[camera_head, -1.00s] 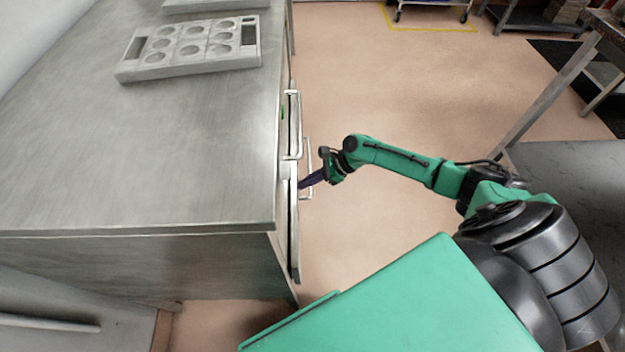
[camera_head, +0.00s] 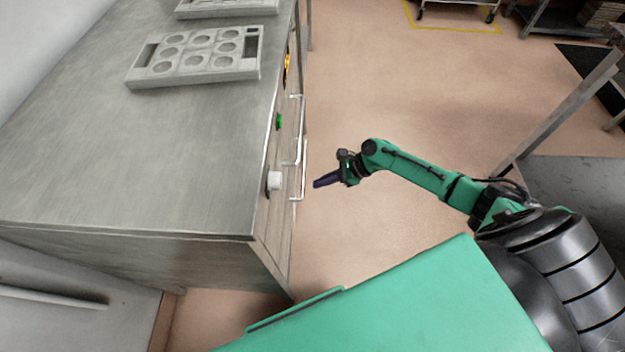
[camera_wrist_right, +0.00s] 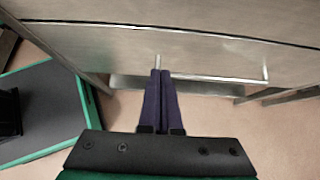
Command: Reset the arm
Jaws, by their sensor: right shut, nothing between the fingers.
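My right gripper (camera_head: 318,183) is shut and empty, with dark purple fingers. In the head view it hangs over the floor just right of the cabinet's drawer handles, apart from them. In the right wrist view my right gripper (camera_wrist_right: 161,76) shows its two fingers pressed together, pointing at the cabinet's front. A drawer handle (camera_wrist_right: 215,78) runs across behind the fingertips there. My left gripper is not in view.
A metal cabinet (camera_head: 100,165) fills the left side, with handles (camera_head: 299,180) along its front. A grey mould tray (camera_head: 195,78) with round hollows lies on top. A white object (camera_head: 274,181) shows at the front. Open floor (camera_head: 400,100) lies right of it.

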